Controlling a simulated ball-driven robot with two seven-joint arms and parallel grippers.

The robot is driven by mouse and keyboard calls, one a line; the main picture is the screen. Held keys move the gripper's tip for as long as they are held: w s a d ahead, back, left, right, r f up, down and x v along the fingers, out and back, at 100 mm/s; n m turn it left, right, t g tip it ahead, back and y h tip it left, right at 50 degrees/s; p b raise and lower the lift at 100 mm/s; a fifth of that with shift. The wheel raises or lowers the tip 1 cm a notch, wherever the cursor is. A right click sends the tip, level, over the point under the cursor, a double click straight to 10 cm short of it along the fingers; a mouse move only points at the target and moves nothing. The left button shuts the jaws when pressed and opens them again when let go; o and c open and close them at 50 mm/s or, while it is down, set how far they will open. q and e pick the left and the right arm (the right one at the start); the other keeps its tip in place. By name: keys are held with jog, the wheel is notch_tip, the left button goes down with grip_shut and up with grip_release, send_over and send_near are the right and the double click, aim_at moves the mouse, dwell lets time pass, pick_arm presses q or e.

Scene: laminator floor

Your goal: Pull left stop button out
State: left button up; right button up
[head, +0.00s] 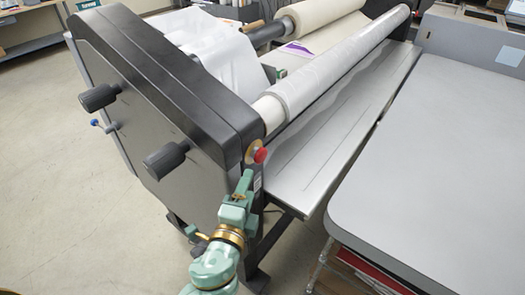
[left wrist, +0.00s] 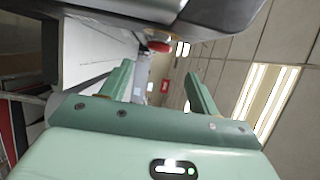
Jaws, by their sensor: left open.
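The left stop button is a red knob (head: 260,155) on a yellowish round plate at the near end of the laminator's dark side housing (head: 160,80). It also shows as a red disc in the left wrist view (left wrist: 159,47), beyond the fingertips and under the dark housing edge. My left gripper (head: 243,182) is just below the button in the head view, apart from it. In the left wrist view its two green fingers (left wrist: 158,75) stand wide apart with nothing between them. My right gripper is in neither view.
The laminator's metal feed shelf (head: 345,130) and white roller (head: 335,65) lie right of the button. A grey table (head: 440,160) stands at the right. Two black knobs (head: 100,97) stick out of the housing's left side. The floor at the left (head: 70,190) is clear.

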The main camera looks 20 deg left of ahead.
aim_at(259, 161)
pick_arm(q)
jog(key=w, duration=0.8)
jog(key=w+p, duration=0.1)
jog(key=w, duration=0.3)
jog(key=shift+a, duration=0.25)
jog(key=shift+c, duration=0.2)
